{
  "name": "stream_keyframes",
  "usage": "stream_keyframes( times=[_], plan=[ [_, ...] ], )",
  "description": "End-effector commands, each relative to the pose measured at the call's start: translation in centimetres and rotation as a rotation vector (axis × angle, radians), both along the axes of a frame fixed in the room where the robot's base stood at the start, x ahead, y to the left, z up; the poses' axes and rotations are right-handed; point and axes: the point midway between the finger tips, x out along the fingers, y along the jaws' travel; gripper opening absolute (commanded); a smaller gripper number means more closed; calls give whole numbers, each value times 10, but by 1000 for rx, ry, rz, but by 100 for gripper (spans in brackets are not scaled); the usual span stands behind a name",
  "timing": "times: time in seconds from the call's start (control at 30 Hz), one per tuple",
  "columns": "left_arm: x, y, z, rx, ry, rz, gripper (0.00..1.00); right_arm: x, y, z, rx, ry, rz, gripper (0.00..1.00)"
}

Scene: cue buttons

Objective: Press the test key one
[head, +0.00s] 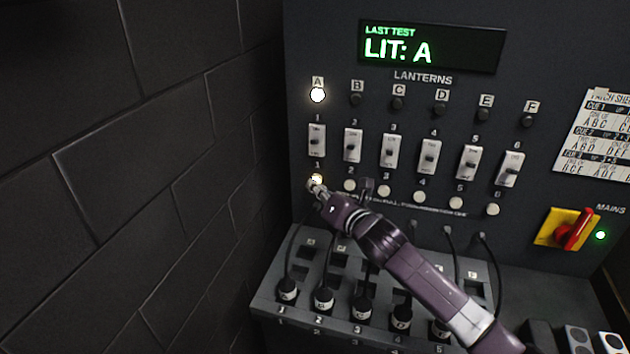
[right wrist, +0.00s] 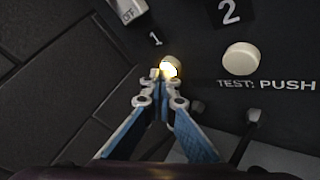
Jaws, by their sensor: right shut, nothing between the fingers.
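Test key one (head: 317,178) is a small round button under the number 1 at the left end of the lower button row. It glows yellow, and it shows lit in the right wrist view (right wrist: 169,67). My right gripper (head: 316,186) is shut and empty, its fingertips at the key's lower edge and seeming to touch it; exact contact is hard to tell. In the right wrist view the closed fingertips (right wrist: 162,76) overlap the key's lower left. Lantern A (head: 318,95) is lit white. The display (head: 432,47) reads "LAST TEST, LIT: A". My left gripper is not in view.
Test key two (right wrist: 240,58) is to the right of key one. Several switches (head: 353,145) sit above the keys. Plugs with cables (head: 323,299) stand on a ledge below. A red and yellow mains switch (head: 567,229) is at right; a brick wall (head: 130,150) is close at left.

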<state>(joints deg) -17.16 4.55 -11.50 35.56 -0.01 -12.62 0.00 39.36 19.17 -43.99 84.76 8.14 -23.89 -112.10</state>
Motion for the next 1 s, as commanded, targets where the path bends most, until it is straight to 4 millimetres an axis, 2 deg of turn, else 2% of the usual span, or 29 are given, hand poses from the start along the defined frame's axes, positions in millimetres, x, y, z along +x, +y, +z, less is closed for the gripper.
stream_keyframes(
  times=[0.2,0.53,1.0],
  plan=[
    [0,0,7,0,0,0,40,-9,3,1,-1,0,1,0],
    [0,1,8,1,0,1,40,-12,4,0,-1,2,1,0],
    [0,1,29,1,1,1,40,-56,18,1,-1,2,0,0]
  ],
)
